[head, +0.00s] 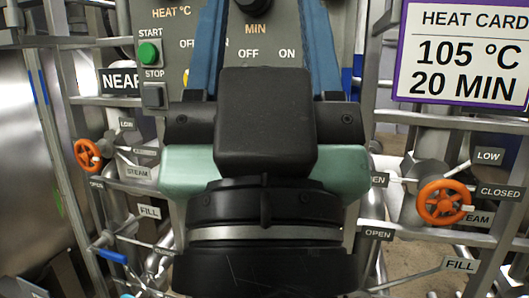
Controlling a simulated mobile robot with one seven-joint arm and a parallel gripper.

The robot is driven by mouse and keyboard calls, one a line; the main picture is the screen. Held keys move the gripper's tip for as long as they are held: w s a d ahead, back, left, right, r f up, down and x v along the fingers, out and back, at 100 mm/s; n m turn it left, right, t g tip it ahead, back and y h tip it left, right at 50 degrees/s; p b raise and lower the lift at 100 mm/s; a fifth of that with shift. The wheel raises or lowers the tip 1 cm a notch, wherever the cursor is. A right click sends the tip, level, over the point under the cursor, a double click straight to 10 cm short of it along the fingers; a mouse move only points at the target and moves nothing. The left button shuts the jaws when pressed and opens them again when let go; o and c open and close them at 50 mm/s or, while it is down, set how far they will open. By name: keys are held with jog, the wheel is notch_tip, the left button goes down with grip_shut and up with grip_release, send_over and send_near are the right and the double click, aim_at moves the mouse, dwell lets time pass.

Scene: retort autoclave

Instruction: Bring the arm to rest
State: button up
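My gripper (264,30) fills the middle of the head view, seen from behind. Its two blue fingers are wide apart and point up over the grey control panel (255,18). Their tips are cut off by the top edge. My dark wrist and pale green gripper body hide the lower panel. I cannot tell how far the fingers are from the panel.
A green START button (149,54) and a STOP button (154,95) sit left of my gripper. Orange valve wheels stand at left (88,154) and right (444,203) among pipes. A heat card (461,55) reads 105 °C, 20 MIN. A blue-handled lever (110,256) is low left.

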notch_tip(320, 180, up, 18)
jog(key=p, duration=1.7)
jog(key=shift+f, duration=0.25)
jog(key=shift+f, duration=0.1)
